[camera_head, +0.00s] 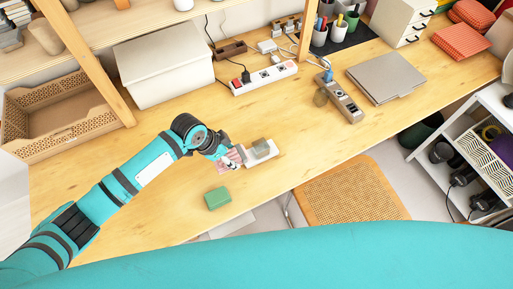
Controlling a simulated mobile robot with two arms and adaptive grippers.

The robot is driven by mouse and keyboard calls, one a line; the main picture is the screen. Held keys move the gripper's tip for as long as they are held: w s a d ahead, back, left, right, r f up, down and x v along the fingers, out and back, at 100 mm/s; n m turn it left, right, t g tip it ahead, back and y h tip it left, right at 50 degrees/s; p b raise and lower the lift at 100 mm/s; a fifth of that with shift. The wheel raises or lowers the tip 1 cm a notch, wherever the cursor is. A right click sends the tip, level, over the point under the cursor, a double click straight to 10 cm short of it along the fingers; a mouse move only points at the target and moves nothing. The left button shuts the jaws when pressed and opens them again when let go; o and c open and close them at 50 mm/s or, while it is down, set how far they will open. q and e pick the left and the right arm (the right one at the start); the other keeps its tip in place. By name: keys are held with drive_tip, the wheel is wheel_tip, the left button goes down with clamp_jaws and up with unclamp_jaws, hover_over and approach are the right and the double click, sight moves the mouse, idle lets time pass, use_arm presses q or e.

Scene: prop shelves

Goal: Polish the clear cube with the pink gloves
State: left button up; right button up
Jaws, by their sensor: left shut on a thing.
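A small greyish see-through block, which looks like the clear cube (260,146), sits on a white base (271,155) on the wooden desk. A small pink and pale piece, which looks like the pink gloves (231,160), lies just left of it at my left gripper. My left gripper (229,158) points down at the desk and is shut on the pink gloves, close to the left side of the clear cube. I cannot tell whether the gloves touch the cube. The fingers partly hide the gloves. My right gripper is not in view.
A green block (217,198) lies near the desk's front edge. A white lidded box (165,62) and a perforated crate (65,105) stand behind. Power strips (263,78), a grey laptop (386,77) and pen cups are further right. A woven stool (345,190) stands in front.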

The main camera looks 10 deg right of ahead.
sight(261, 148)
use_arm(q)
drive_tip(key=shift+s+f, duration=0.2)
drive_tip(key=shift+f, duration=0.55)
drive_tip(key=shift+a+f, duration=0.2)
drive_tip(key=shift+f, duration=0.15)
wheel_tip(261, 148, down, 2)
drive_tip(key=shift+d+f+b, duration=0.1)
drive_tip(key=shift+d+b, duration=0.05)
drive_tip(key=shift+b, duration=1.05)
drive_tip(key=b+x, duration=0.3)
drive_tip(key=shift+w+d, duration=0.25)
drive_tip(key=shift+d, duration=0.4)
drive_tip(key=shift+w+d+b, duration=0.2)
drive_tip(key=shift+d+b, duration=0.1)
drive_tip(key=shift+d, duration=0.25)
drive_tip(key=shift+s+d+p, duration=0.1)
drive_tip(key=shift+p, duration=0.25)
